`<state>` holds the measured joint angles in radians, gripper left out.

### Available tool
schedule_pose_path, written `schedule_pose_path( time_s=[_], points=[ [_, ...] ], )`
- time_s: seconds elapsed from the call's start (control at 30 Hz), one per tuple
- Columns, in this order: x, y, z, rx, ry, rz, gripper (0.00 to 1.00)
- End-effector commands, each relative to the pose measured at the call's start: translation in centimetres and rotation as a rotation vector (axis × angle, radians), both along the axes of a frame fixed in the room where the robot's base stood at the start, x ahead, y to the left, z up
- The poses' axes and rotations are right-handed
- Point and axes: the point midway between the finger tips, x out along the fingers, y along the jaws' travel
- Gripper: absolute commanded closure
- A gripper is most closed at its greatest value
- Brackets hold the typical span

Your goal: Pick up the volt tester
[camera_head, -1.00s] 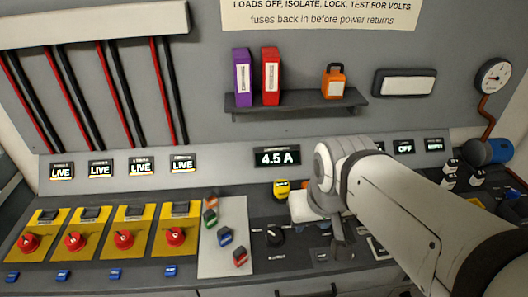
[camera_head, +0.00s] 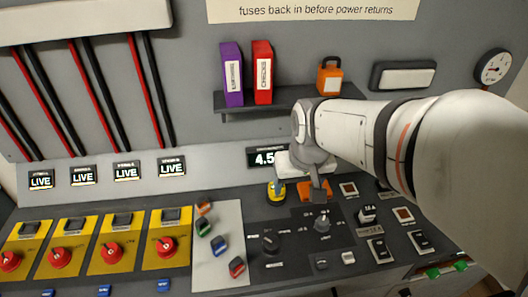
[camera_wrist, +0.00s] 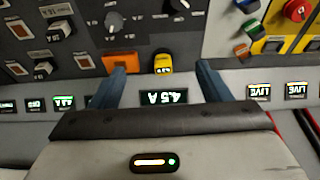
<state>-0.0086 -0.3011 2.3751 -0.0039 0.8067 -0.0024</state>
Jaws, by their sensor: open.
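The volt tester appears to be the small yellow device (camera_head: 275,192) standing at the back of the console, below the 4.5 A display. In the wrist view the yellow tester (camera_wrist: 163,64) shows between my two fingertips, nearer the right one. My gripper (camera_head: 299,192) is open and empty, just right of the tester in the head view, and one finger overlaps it there. The gripper's fingers also show in the wrist view (camera_wrist: 160,70). I cannot tell the remaining depth between the fingertips and the tester.
An orange block (camera_wrist: 121,62) lies close to the tester, by one finger. A dark knob (camera_head: 271,242) stands in front. A pale panel (camera_head: 219,265) with coloured fuses is at left, beside yellow panels with red knobs. A shelf (camera_head: 285,106) with binders and an orange padlock hangs above.

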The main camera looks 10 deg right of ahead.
Motion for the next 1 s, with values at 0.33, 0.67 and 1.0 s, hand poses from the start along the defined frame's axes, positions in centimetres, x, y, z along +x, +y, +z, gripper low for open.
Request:
schedule_pose_path(
  time_s=[0.33, 0.67, 1.0],
  points=[
    [12.4, -0.3, -8.2, 0.001, 0.075, 0.022, 0.26],
    [18.2, -0.5, -15.9, 0.000, 0.110, 0.035, 0.26],
    [19.1, -0.4, -19.2, 0.001, 0.113, 0.037, 0.26]
  ],
)
